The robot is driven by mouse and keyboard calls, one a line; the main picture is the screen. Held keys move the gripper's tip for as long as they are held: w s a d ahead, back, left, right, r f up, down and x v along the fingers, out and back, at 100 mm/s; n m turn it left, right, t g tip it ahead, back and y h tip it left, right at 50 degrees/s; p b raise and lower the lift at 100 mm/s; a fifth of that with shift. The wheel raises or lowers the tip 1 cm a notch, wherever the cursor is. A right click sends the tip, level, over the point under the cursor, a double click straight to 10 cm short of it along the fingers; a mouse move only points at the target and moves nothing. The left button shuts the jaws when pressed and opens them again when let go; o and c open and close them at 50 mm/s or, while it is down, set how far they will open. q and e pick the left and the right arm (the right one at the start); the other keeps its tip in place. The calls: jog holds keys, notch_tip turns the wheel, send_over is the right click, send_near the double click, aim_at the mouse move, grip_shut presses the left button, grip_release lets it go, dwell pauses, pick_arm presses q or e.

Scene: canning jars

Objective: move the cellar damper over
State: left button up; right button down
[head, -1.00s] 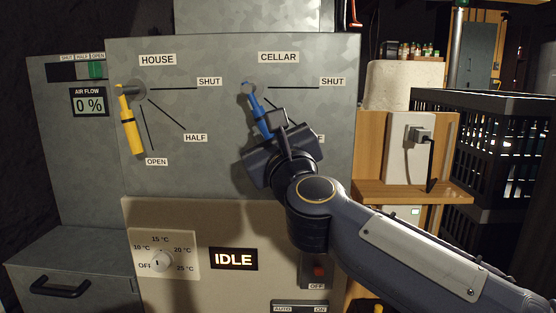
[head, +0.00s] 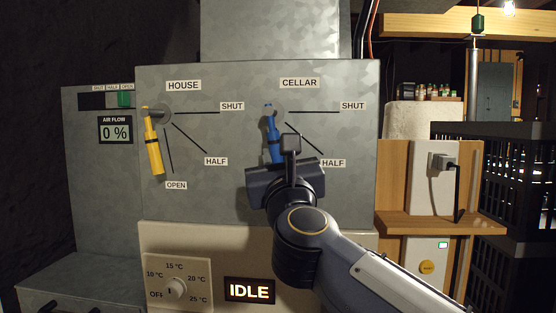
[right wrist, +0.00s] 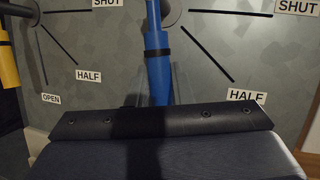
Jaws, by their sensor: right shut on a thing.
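The cellar damper is a blue lever (head: 271,125) hanging from a round pivot under the CELLAR label on the grey metal panel. It points almost straight down, to the left of the HALF line. It also shows in the right wrist view (right wrist: 157,65), running down behind the gripper's dark body. My right gripper (head: 284,151) is shut on the lower part of the lever. The gripper and arm hide the lever's end and the area where an OPEN mark could be. My left gripper is not in view.
The yellow house lever (head: 153,155) hangs near its OPEN mark to the left. The air flow display (head: 115,129) reads 0 %. Below are a temperature dial (head: 174,289) and an IDLE sign (head: 249,290). A wooden shelf (head: 440,222) and black crates (head: 510,180) stand at right.

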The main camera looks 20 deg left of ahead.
jog(key=c, duration=1.3)
grip_release()
jog(key=b+v, duration=0.2)
jog(key=v, duration=0.5)
jog(key=shift+s+f, duration=0.2)
jog(key=shift+s, duration=0.15)
jog(key=shift+d, duration=0.15)
